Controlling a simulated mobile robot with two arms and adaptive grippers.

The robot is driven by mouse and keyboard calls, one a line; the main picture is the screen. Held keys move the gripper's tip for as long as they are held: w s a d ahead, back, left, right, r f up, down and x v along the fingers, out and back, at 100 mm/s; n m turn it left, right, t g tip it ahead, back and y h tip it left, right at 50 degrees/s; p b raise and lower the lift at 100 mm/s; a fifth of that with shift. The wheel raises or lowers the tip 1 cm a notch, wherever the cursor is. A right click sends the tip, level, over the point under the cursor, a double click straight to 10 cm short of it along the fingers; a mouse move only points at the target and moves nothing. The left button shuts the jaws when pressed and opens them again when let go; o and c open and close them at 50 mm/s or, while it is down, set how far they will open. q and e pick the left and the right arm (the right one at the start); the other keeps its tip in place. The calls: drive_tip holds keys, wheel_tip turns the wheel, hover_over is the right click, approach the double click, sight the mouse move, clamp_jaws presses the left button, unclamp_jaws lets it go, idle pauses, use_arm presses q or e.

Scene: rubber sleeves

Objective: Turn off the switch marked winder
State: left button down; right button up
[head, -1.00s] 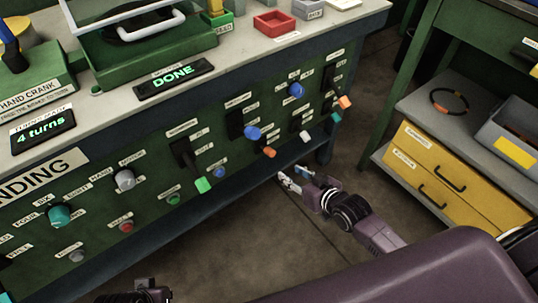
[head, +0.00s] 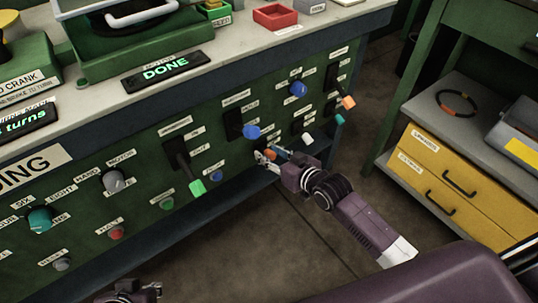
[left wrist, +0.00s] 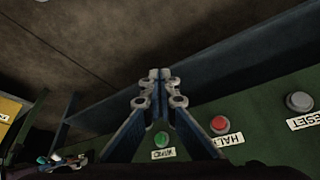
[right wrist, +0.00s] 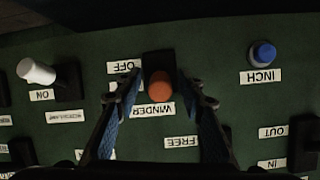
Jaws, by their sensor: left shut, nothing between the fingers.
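The orange-tipped switch (right wrist: 160,86) sits on a black plate, with an upside-down WINDER label (right wrist: 152,110) and an OFF label (right wrist: 121,67) beside it in the right wrist view. My right gripper (right wrist: 160,103) is open, its fingers on either side of the orange tip with gaps visible. In the head view the right gripper (head: 270,155) is at the panel's lower part and partly covers the orange tip. My left gripper (head: 132,290) is low at the bottom edge of the head view; in the left wrist view its fingertips (left wrist: 160,88) are together and empty.
A blue INCH button (right wrist: 262,54) and a white-tipped switch (right wrist: 36,71) flank the switch. Other levers include a green-tipped one (head: 197,187) and an orange-tipped one (head: 348,102). Green WIND (left wrist: 161,139) and red HALT (left wrist: 220,124) buttons are near the left gripper.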

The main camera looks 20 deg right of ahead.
use_arm(q)
drive_tip(key=shift+w+d+r, duration=0.1)
drive_tip(key=shift+w, duration=0.2)
use_arm(e)
drive_tip(key=shift+w+a+f, duration=0.1)
drive_tip(key=shift+w, duration=0.05)
clamp_jaws()
